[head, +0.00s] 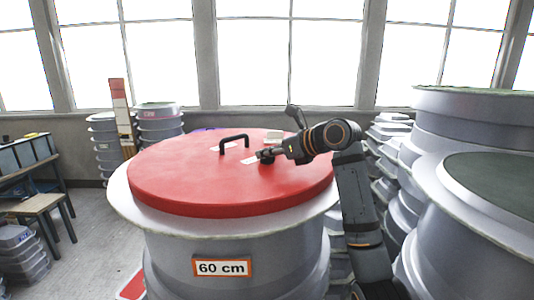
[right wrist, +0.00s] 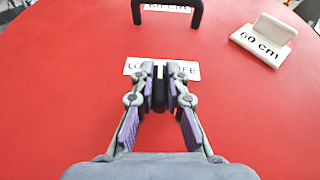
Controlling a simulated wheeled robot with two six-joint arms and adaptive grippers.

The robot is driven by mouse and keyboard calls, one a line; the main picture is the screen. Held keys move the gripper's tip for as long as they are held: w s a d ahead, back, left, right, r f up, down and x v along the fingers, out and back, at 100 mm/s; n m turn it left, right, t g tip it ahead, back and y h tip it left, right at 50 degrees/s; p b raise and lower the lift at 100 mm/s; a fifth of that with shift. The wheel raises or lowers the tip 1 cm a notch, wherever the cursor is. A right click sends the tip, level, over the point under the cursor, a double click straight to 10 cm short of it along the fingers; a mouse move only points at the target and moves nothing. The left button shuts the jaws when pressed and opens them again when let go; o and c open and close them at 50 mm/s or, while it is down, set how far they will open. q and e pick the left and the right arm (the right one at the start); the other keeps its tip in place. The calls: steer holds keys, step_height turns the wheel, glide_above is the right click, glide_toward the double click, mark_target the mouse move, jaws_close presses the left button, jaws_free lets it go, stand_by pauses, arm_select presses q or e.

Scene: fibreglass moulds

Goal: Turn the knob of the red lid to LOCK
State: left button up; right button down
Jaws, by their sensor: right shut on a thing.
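The red lid (head: 180,183) lies flat on a large grey round mould marked 60 cm (head: 160,232). A black handle (head: 233,143) stands on the lid; it also shows at the top of the right wrist view (right wrist: 137,12). My right gripper (head: 266,156) is low over the lid, right of the handle. In the right wrist view its fingers (right wrist: 160,92) are shut on a dark knob (right wrist: 159,96). A white label (right wrist: 133,66) lies under the fingertips; its middle is hidden, with "LO" at left and "EE" at right. The knob's pointing direction cannot be told. My left gripper is not in view.
A white "60 cm" sign block (right wrist: 263,38) stands on the lid, to the right in the right wrist view. Large grey moulds (head: 440,205) stand close on the right. Stacked moulds (head: 160,122) and a wooden stool (head: 38,204) are at left.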

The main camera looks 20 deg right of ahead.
steer(key=n+g+y, duration=0.4)
steer(key=n+g, duration=0.1)
steer(key=n, duration=0.1)
steer(key=shift+g+y, duration=0.4)
steer(key=shift+f+n+g+y, duration=0.1)
steer(key=shift+n+g+y, duration=0.2)
steer(key=shift+n+g, duration=0.7)
steer(key=shift+f+n, duration=0.1)
steer(key=shift+n, duration=0.2)
steer(key=c, duration=1.4)
jaws_free()
steer(key=shift+o, duration=0.2)
steer(key=shift+d, duration=0.1)
steer(key=shift+s+d+r, duration=0.1)
steer(key=shift+d+r, duration=0.15)
steer(key=shift+r, duration=0.05)
steer(key=v, duration=0.7)
steer(key=shift+d+f, duration=0.1)
steer(key=shift+f, duration=0.05)
